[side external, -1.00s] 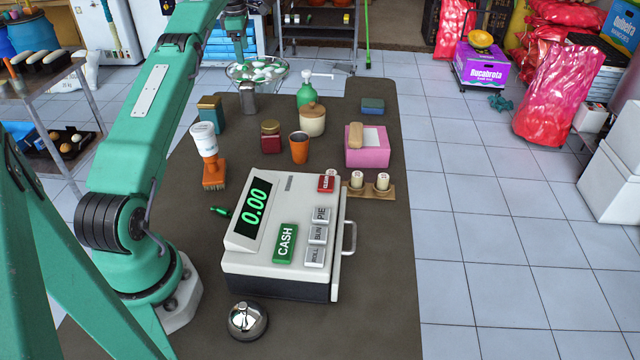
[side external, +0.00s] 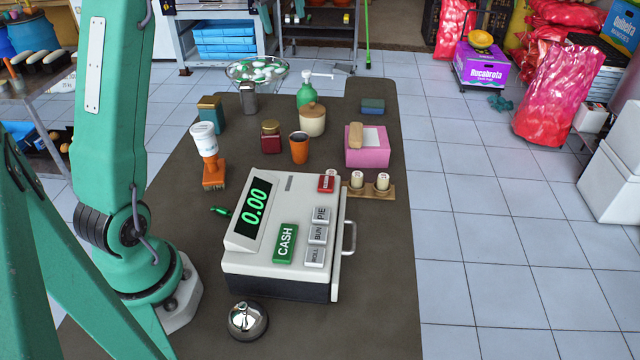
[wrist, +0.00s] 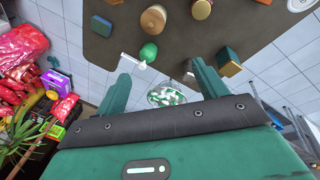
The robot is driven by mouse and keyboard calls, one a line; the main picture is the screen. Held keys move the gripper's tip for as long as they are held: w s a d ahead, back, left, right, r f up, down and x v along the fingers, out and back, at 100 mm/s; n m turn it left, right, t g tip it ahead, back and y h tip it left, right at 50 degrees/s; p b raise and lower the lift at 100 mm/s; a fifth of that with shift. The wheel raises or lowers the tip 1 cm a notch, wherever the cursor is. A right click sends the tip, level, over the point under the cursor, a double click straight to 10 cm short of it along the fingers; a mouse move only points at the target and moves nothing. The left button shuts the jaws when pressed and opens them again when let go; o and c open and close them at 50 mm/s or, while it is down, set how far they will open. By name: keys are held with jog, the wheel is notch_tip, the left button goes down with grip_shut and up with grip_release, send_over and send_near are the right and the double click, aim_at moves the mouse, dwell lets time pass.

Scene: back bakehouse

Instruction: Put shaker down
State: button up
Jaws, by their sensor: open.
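In the wrist view the shaker (wrist: 188,73) shows small beyond the fingers, near the bowl (wrist: 166,97). My gripper (wrist: 161,72) is open and empty, well clear of the shaker with nothing between its fingers. In the side view my gripper is out of frame above; only my arm shows at the left.
A teal and gold box (side external: 211,113), a green pump bottle (side external: 306,94) and a cream lidded jar (side external: 312,120) stand near the shaker. Bare counter lies along the right edge.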

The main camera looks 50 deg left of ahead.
jog(key=s+d+m+t, duration=0.2)
jog(key=s+d+m, duration=0.85)
jog(key=d, duration=0.55)
jog(key=s+d+f+m, duration=0.3)
jog(key=s+d+f, duration=0.1)
jog(key=s, duration=0.3)
jog(key=s+d+f+m+t+h, duration=0.1)
jog(key=s+d+f+m, duration=0.3)
jog(key=s, duration=0.4)
jog(key=shift+s+d+f, duration=0.25)
jog(key=shift+d+f, duration=0.15)
jog(key=shift+f, duration=0.05)
